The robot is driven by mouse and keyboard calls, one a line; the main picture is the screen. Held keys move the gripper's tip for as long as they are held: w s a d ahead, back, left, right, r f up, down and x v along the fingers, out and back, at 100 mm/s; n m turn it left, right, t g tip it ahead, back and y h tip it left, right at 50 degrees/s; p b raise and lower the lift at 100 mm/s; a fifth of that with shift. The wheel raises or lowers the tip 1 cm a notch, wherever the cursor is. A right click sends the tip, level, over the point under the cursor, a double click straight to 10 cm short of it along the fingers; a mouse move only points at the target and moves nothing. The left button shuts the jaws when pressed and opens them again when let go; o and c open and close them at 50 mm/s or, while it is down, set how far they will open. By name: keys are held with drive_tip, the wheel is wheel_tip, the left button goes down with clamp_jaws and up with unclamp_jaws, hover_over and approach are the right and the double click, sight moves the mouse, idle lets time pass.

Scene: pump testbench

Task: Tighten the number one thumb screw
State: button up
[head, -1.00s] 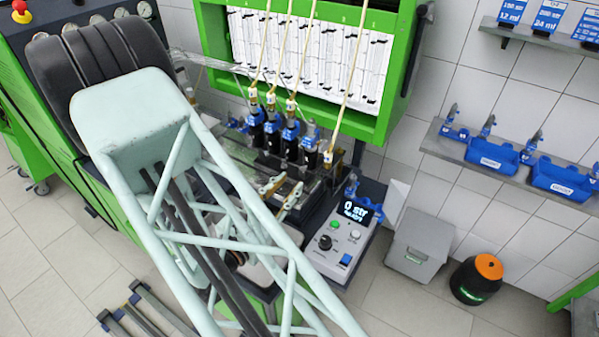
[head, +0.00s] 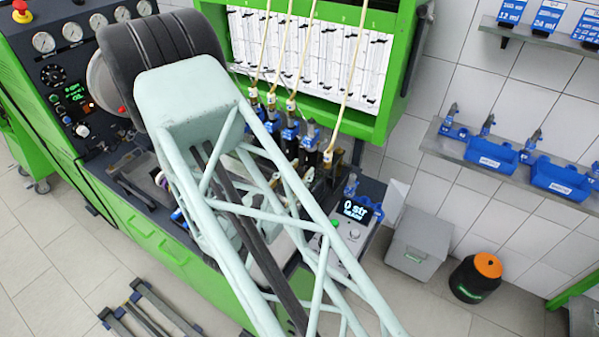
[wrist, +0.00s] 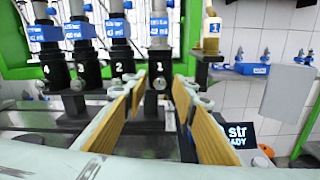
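In the wrist view, the black holder marked 1 (wrist: 159,66) stands upright near the middle. A small round light-metal thumb screw (wrist: 160,83) sits on its front, just below the number. My gripper (wrist: 160,90) is open, with one tan-faced finger on each side of that holder in the picture. The screw shows in the gap between the fingertips, and nothing is held. I cannot tell exactly how far the tips are from the screw. In the head view, my arm hides the gripper and the screw.
Holders marked 2 (wrist: 118,68), 3 and 4 stand in a row to the left, under blue-labelled injectors. Right of the fingers is a control box with a lit display (wrist: 240,135). In the head view, shelves with blue bins (head: 490,155) hang on the wall at right.

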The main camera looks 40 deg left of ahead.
drive_tip(key=shift+c, duration=0.2)
drive_tip(key=c, duration=0.8)
